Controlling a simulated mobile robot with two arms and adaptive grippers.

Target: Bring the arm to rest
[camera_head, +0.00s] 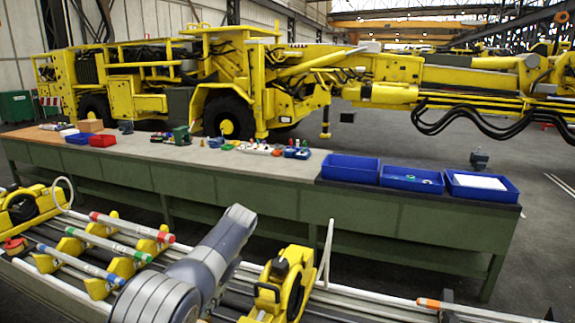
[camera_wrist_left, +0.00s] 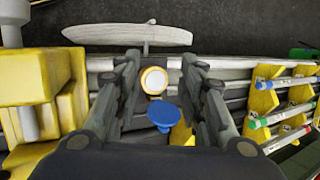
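My left arm (camera_head: 190,270) rises from the bottom of the head view and bends over the rail rack; its gripper cannot be made out there. In the left wrist view my left gripper (camera_wrist_left: 160,65) is open, its two dark fingers well apart. Between the fingers show a round white end with an orange rim (camera_wrist_left: 153,80) and a blue disc-shaped piece (camera_wrist_left: 165,113). Neither is seen touched by the fingers. My right gripper is not clearly seen in either view.
Tubes with red, green and blue bands (camera_head: 110,240) lie on yellow holders at left. A yellow clamp (camera_head: 280,285) stands right of my arm. A long workbench (camera_head: 250,190) with blue bins (camera_head: 350,168) runs behind. A yellow boom machine (camera_head: 230,75) stands beyond.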

